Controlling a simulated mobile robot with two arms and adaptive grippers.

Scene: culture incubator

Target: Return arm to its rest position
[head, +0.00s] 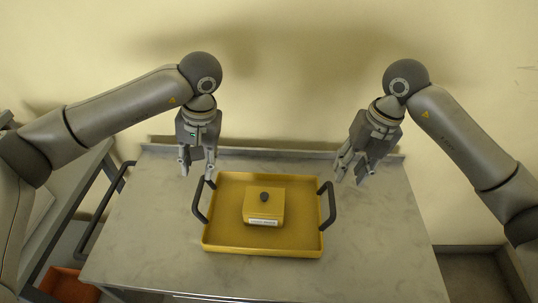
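My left gripper (196,168) hangs pointing down over the table, just behind and left of the yellow tray's left handle. Its fingers are apart, with nothing between them. My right gripper (349,174) hangs pointing down behind and right of the tray's right handle. Its fingers are also apart and empty. I cannot tell how high either gripper is above the table.
A yellow tray (222,242) with two dark handles sits on the grey table (375,260). A yellow box (273,204) with a dark knob and a white label rests in it. The wall is close behind. An orange bin (68,284) is low at the left.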

